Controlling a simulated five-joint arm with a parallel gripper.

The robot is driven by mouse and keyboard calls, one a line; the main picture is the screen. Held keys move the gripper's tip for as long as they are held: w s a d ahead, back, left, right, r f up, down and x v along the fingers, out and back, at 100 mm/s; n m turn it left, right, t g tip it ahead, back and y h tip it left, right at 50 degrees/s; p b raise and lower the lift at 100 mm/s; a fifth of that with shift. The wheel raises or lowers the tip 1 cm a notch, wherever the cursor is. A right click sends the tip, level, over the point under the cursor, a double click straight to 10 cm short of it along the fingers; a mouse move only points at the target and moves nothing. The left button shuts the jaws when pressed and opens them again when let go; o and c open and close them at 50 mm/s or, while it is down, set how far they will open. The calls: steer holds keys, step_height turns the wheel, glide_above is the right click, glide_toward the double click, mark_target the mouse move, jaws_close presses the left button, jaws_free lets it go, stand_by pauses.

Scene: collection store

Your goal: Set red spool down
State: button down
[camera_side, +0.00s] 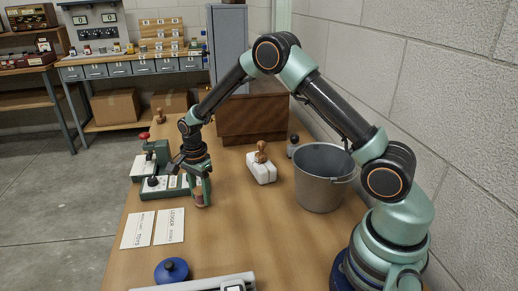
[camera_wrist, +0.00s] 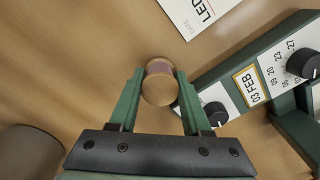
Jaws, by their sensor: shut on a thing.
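My gripper (camera_side: 200,196) points down low over the wooden table. It is shut on the red spool (camera_side: 198,193), of which a small reddish part shows between the fingers. In the wrist view my gripper (camera_wrist: 157,80) has its two green fingers on either side of the spool (camera_wrist: 158,88). The spool's round, wood-coloured end faces the camera, with a dull reddish band beyond it. The spool is upright or nearly so. I cannot tell whether its lower end touches the table.
The green stamping device (camera_side: 160,185) with black knobs stands close left of my gripper. Two printed cards (camera_side: 170,226) lie in front. A white block with a wooden knob (camera_side: 262,170) and a grey bucket (camera_side: 320,185) stand right. A blue round lid-like thing (camera_side: 172,271) lies nearer.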

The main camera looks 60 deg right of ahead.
mark_target(200, 190)
steer(key=shift+f, duration=0.1)
steer(key=shift+c, duration=1.8)
jaws_free()
step_height(200, 190, up, 12)
steer(key=r, duration=0.1)
steer(key=s+r+n+t, duration=0.3)
steer(key=s+r+n, duration=0.5)
steer(key=s+r, duration=0.15)
steer(key=s+r+n+t, duration=0.1)
steer(key=s+n+t, duration=0.1)
steer(key=s+n, duration=0.8)
steer(key=shift+s+a+r+t, duration=0.2)
steer(key=shift+r+t, duration=0.1)
